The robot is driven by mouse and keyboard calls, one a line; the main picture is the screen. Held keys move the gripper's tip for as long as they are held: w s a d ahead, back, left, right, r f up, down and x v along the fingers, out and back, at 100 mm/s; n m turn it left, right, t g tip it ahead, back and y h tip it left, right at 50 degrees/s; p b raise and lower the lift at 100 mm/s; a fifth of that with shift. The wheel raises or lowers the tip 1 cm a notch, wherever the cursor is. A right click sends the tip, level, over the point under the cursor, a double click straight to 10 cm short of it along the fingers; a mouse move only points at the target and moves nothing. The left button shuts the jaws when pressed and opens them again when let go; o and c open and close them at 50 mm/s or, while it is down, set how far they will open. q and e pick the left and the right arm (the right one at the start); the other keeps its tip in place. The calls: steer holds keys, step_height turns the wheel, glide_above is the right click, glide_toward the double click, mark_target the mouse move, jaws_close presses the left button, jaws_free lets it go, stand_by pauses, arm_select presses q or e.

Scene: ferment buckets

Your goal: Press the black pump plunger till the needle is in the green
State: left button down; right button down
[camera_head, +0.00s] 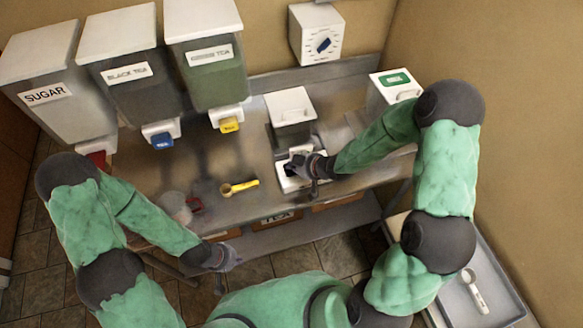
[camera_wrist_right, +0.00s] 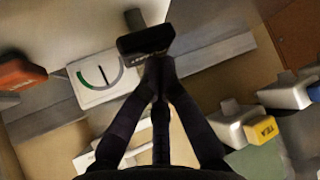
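The black pump plunger (camera_wrist_right: 146,41) is a dark block on a grey post in the right wrist view. Beside it is a white gauge (camera_wrist_right: 103,78) with a green band on its left side. Its thin dark needle stands near upright, apart from the green band. My right gripper (camera_wrist_right: 160,68) has its fingers together, with nothing seen between them. Its tips overlap the plunger's edge in the picture; I cannot tell whether they touch. In the head view, my right gripper (camera_head: 313,172) is over the white pump base and hides part of it. My left gripper (camera_head: 219,264) is low at the counter's front, its fingers unclear.
Sugar (camera_head: 45,92), black tea (camera_head: 130,80) and green tea (camera_head: 210,68) dispensers stand at the back left. A yellow scoop (camera_head: 240,187) lies on the counter. A white-lidded container (camera_head: 290,105) stands behind the pump. A white dial box (camera_head: 317,35) is on the wall.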

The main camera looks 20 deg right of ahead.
steer(key=shift+s+f+b, duration=0.1)
steer(key=shift+f+b, duration=1.05)
steer(key=shift+f, duration=0.25)
stand_by(1.1)
steer(key=shift+r, duration=0.2)
steer(key=shift+r+p, duration=1.6)
steer(key=shift+r, duration=0.2)
steer(key=shift+r+p, duration=2.1)
steer(key=shift+r, duration=0.5)
steer(key=shift+f, duration=0.1)
